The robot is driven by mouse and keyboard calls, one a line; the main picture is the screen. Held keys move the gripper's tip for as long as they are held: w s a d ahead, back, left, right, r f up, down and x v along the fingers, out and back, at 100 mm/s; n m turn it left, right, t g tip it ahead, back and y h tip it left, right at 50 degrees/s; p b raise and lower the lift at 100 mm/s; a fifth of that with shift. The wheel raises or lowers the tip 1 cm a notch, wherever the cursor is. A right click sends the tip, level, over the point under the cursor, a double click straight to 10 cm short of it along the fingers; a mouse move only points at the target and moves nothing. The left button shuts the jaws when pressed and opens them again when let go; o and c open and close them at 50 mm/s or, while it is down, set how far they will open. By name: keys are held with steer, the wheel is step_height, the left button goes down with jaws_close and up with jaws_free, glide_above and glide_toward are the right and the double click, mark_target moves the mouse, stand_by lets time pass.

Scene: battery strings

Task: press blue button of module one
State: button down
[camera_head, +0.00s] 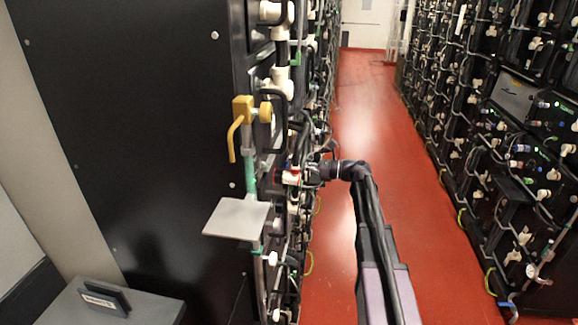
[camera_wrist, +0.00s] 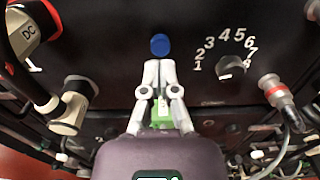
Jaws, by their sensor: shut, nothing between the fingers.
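In the wrist view a round blue button (camera_wrist: 159,45) sits on a dark module front (camera_wrist: 120,80). My gripper (camera_wrist: 159,62) is shut and empty, with its fingertips just below the button's lower edge in the picture. I cannot tell whether the tips touch the button. A green part (camera_wrist: 161,116) shows between the fingers. In the head view my arm reaches to the left rack, and the fingertips and the button cannot be made out there.
A numbered dial (camera_wrist: 230,68) is right of the button. A cable connector (camera_wrist: 283,100) is at the right and a white elbow connector (camera_wrist: 72,105) at the left. In the head view a yellow-handled valve (camera_head: 243,112) and a grey plate (camera_head: 236,219) stick out. The red aisle floor (camera_head: 375,120) is clear.

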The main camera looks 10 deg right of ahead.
steer(key=shift+x, duration=1.8)
stand_by(0.8)
steer(key=shift+d, duration=0.15)
steer(key=v, duration=0.7)
steer(key=shift+s+d, duration=0.15)
steer(key=shift+d, duration=0.2)
stand_by(0.5)
stand_by(0.4)
